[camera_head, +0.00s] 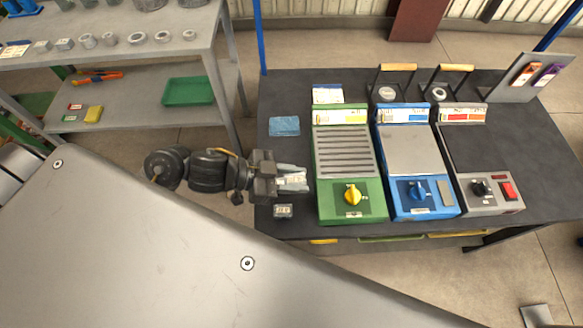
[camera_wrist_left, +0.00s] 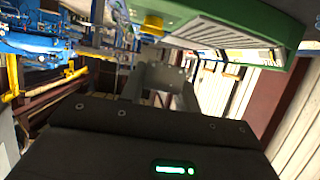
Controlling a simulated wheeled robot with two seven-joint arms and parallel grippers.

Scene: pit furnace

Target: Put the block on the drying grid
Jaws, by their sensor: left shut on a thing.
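My left gripper (camera_head: 293,179) is shut on a pale grey block (camera_head: 292,180), just left of the green unit and above the dark bench. Its fingers hide part of the block. In the left wrist view the gripper (camera_wrist_left: 163,85) shows dark, with a grey face (camera_wrist_left: 160,75) between the fingers. The drying grid (camera_head: 345,151), a slatted plate on the green unit, is bare and lies to the right of the gripper. A second small grey block (camera_head: 283,211) with a label lies on the bench below the gripper. My right gripper is not in view.
A blue unit (camera_head: 411,152) and a grey unit (camera_head: 490,190) stand right of the green one. A blue cloth-like pad (camera_head: 284,126) lies on the bench (camera_head: 275,95). A shelf (camera_head: 110,58) with several metal parts stands at the left.

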